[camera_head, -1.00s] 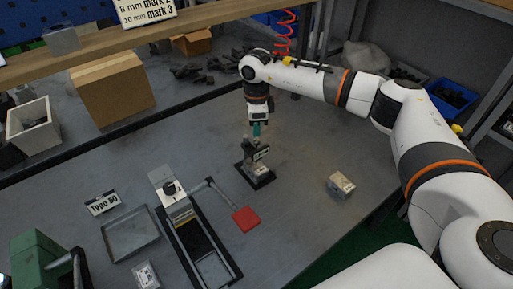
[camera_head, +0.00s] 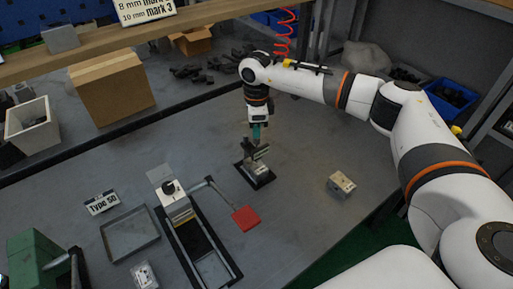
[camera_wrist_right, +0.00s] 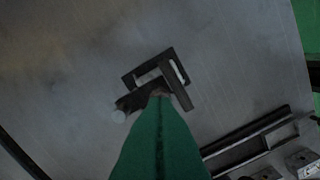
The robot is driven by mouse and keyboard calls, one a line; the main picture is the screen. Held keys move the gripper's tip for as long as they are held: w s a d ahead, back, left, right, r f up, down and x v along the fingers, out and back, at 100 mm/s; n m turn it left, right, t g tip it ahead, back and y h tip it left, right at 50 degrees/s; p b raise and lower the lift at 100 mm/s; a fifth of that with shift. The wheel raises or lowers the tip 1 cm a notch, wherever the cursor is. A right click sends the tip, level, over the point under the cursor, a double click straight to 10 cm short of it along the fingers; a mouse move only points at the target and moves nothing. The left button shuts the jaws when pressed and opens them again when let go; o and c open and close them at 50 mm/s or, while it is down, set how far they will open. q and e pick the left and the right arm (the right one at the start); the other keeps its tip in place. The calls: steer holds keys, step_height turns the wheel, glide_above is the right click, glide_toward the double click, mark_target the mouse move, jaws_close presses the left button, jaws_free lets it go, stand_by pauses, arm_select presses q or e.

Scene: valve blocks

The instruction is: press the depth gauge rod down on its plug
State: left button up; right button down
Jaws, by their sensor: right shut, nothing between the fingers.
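The depth gauge (camera_head: 251,153) is a small dark stand on a black rectangular base frame (camera_head: 266,181), near the middle of the table. A pale block, which may be the valve block with the plug, sits low in it. My right gripper (camera_head: 256,141), with teal fingers, is shut and empty, pointing down directly over the gauge top. In the right wrist view the shut fingers (camera_wrist_right: 158,96) cover much of the gauge; its base frame (camera_wrist_right: 133,80) shows beyond them. The rod and plug are hidden or too small to tell, and so is any contact. My left gripper is out of view.
A loose pale block (camera_head: 341,185) lies right of the gauge. A green machine (camera_head: 35,260) is at the left. Table around the gauge is clear.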

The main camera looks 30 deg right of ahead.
steer(key=shift+f+b, duration=0.6)
steer(key=shift+f, duration=0.4)
stand_by(1.0)
steer(key=shift+r, duration=0.1)
steer(key=shift+r+p, duration=0.85)
steer(key=shift+r, duration=0.55)
steer(key=shift+r, duration=0.1)
